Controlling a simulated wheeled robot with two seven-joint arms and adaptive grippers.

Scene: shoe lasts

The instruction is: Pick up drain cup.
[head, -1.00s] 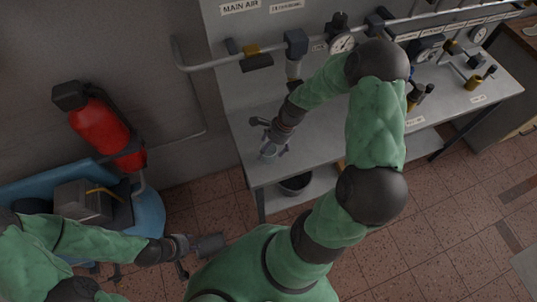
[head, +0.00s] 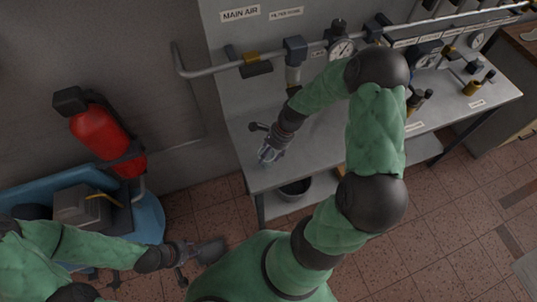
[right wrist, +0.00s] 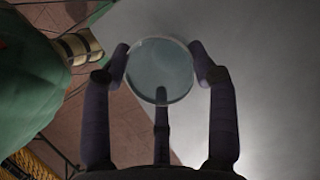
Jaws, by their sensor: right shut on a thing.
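The drain cup is a round, clear, glassy cup (right wrist: 160,70) in the right wrist view. It also shows, small and partly covered, near the left front edge of the grey bench in the head view (head: 265,154). My right gripper (head: 269,149) reaches down over it. In the right wrist view, its dark fingers (right wrist: 163,75) are shut on the cup, one on each side and one below. I cannot tell whether the cup touches the bench. My left gripper (head: 196,262) is low at the left, away from the bench; its fingers are unclear.
The grey bench (head: 335,150) carries valves and gauges (head: 342,48) along a pipe (head: 220,67) at its back. A bucket (head: 294,188) stands on the shelf below. A red extinguisher (head: 98,132) and blue tub (head: 150,215) are at the left. Tiled floor lies open at right.

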